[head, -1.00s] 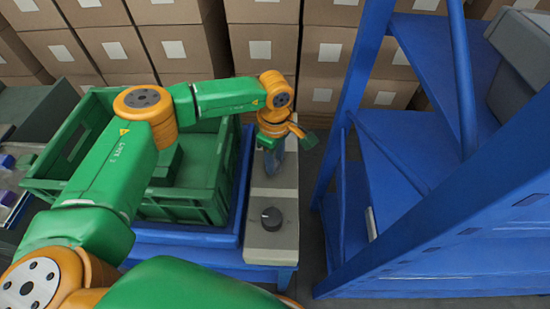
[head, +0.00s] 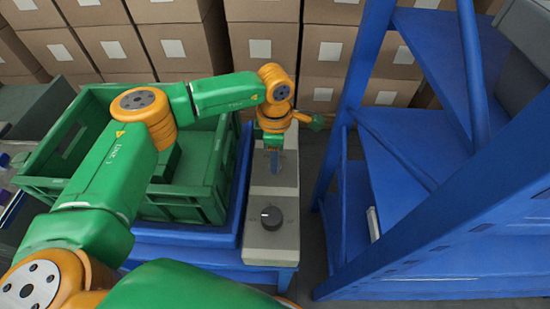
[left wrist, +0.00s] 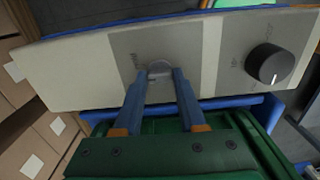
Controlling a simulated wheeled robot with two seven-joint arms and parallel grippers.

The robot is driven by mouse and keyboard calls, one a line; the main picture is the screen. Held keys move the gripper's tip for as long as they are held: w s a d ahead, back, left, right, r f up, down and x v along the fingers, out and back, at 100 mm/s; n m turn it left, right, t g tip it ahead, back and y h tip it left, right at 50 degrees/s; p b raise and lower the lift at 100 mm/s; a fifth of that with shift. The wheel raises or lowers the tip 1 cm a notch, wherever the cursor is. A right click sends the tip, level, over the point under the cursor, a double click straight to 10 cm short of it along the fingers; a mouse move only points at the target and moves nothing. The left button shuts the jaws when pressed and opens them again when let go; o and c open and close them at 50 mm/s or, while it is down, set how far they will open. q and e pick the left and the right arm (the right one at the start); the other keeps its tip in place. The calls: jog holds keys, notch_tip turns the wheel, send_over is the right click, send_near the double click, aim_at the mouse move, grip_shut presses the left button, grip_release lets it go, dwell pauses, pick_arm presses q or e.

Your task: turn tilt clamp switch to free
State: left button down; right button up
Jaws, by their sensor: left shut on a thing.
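A pale control box (head: 262,240) stands at the right side of the blue bench. It has two grey plates, also seen in the left wrist view (left wrist: 75,75). My left gripper (head: 274,162) reaches the far plate from above. In the left wrist view its two blue fingers (left wrist: 161,76) are closed on a small silver switch (left wrist: 159,67) on that plate. The fingers hide part of the switch, so its exact setting is unclear. Small print beside it is too blurred to read. My right gripper is not in view.
A black round knob (head: 271,217) with a white mark sits on the near plate, also in the left wrist view (left wrist: 270,63). A green crate (head: 205,204) stands left of the box. A blue rack (head: 400,232) rises on the right. Cardboard boxes (head: 262,50) are stacked behind.

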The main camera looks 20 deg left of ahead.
pick_arm(q)
jog(key=n+b, duration=0.1)
jog(key=n, duration=0.5)
jog(key=shift+n, duration=0.3)
dwell(0.5)
jog(key=shift+c, duration=2.4)
grip_release()
jog(key=shift+r, duration=0.1)
notch_tip(320, 180, up, 6)
jog(key=shift+r+b, duration=0.1)
jog(key=shift+b, duration=0.45)
jog(key=shift+r, duration=0.35)
